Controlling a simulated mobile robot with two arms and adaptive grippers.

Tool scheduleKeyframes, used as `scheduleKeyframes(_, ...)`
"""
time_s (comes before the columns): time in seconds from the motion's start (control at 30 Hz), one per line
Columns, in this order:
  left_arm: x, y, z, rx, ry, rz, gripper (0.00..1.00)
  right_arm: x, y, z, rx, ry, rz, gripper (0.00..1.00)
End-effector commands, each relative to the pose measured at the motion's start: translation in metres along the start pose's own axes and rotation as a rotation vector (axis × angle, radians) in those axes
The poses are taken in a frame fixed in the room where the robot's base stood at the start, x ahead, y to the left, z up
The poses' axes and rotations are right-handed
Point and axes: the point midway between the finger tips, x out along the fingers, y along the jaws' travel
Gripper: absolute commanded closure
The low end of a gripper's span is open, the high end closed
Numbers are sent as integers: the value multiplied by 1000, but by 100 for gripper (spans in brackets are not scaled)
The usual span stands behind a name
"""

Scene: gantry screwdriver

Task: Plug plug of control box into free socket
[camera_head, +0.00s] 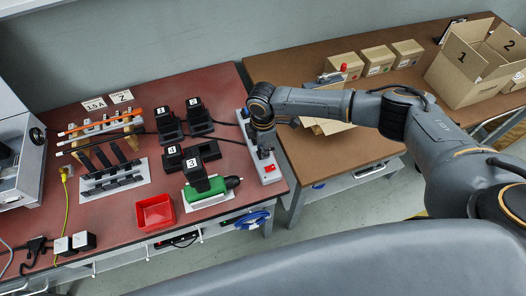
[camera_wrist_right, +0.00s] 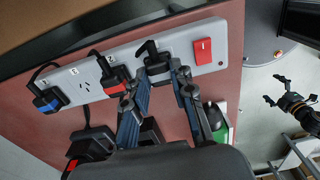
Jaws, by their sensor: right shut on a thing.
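A grey power strip (camera_head: 268,172) with a red switch lies along the right edge of the red table. It also shows in the wrist view (camera_wrist_right: 127,62). My right gripper (camera_head: 263,150) is over the strip, shut on a black plug (camera_wrist_right: 150,52) at the switch end. How deep this plug sits, I cannot tell. My left gripper (camera_wrist_right: 274,90) is open and empty in the wrist view. Which cable leads to the control box is unclear.
A metal case (camera_head: 22,150) stands at the left. Numbered black chargers (camera_head: 170,122), a green tool (camera_head: 207,193) and a red bin (camera_head: 155,212) stand near the strip. Cardboard boxes (camera_head: 470,62) are on the brown table.

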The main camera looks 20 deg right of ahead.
Motion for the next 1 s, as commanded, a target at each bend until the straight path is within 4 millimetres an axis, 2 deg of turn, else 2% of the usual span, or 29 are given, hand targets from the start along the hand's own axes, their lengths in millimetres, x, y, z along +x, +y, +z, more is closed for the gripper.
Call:
scheduleKeyframes(0.47, -4, 0, -1, 0, 1, 0, 0, -5, 1, 0, 0, 1, 1, 100)
scheduleKeyframes(1.0, -25, 0, -3, 0, 1, 0, 0, -26, 0, 0, 0, 1, 0, 100)
